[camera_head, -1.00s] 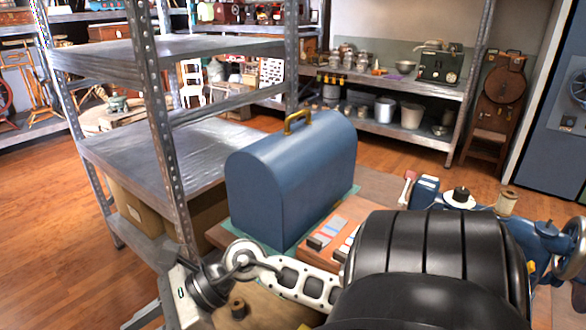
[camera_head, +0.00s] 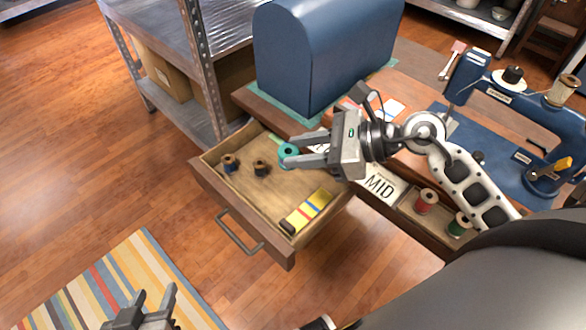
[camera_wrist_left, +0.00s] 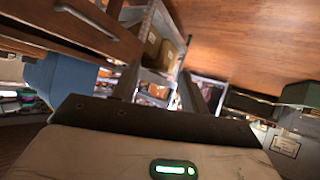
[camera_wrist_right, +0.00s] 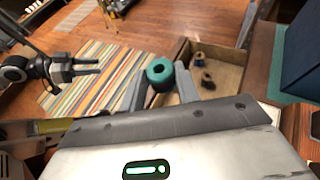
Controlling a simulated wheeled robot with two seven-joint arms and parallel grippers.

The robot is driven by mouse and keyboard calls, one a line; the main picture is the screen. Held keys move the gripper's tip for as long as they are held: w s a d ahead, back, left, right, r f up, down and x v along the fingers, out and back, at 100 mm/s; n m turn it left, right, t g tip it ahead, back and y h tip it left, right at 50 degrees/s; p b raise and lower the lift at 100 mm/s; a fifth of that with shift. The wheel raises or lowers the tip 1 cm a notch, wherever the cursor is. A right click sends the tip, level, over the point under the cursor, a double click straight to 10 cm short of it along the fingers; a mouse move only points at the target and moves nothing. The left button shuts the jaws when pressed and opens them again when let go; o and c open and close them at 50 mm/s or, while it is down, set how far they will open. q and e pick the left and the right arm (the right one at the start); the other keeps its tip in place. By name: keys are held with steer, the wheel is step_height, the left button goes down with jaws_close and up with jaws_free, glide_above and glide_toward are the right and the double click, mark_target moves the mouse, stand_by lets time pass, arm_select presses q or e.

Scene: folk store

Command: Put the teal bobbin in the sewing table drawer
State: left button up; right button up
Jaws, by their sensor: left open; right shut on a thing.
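The teal bobbin (camera_head: 289,149) is between the fingertips of my right gripper (camera_head: 292,156), which is shut on it. It shows also in the right wrist view (camera_wrist_right: 160,71). In the head view it appears over the back edge of the open sewing table drawer (camera_head: 268,201); its height above the drawer floor is hard to tell. The drawer (camera_wrist_right: 226,76) lies beyond the bobbin in the right wrist view. My left gripper (camera_head: 155,298) is open and empty, low over the striped rug, away from the drawer.
The drawer holds a dark blue bobbin (camera_head: 229,163), a brown one (camera_head: 261,168) and a yellow striped piece (camera_head: 307,211). A blue domed case (camera_head: 318,55) stands behind. A side tray has red (camera_head: 426,201) and green (camera_head: 459,224) spools. A metal shelf (camera_head: 158,35) stands at left.

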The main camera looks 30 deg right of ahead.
arm_select(q)
steer(key=shift+f, duration=0.2)
arm_select(e)
steer(key=shift+w+f, duration=0.1)
steer(key=shift+f, duration=0.1)
steer(key=b, duration=0.1)
steer(key=w+f+b, duration=0.1)
steer(key=shift+a+f+b, duration=0.3)
steer(key=shift+a, duration=0.1)
steer(key=w+a+f+m+t+h+b, duration=0.1)
steer(key=w+a+f+m+t+b, duration=0.15)
steer(key=w+f+b, duration=0.6)
steer(key=b, duration=0.6)
glide_above(270, 201)
steer(key=shift+h, duration=0.4)
step_height(270, 201, down, 6)
steer(key=shift+f, duration=0.15)
arm_select(q)
steer(key=d+f+h, duration=0.1)
steer(key=d+f, duration=0.1)
steer(key=f, duration=0.5)
steer(key=w+d+f, duration=0.1)
steer(key=d+f, duration=0.1)
steer(key=f, duration=0.5)
steer(key=shift+w+m+g+h, duration=0.25)
steer(key=shift+m+g+h, duration=0.15)
arm_select(e)
steer(key=shift+f, duration=0.35)
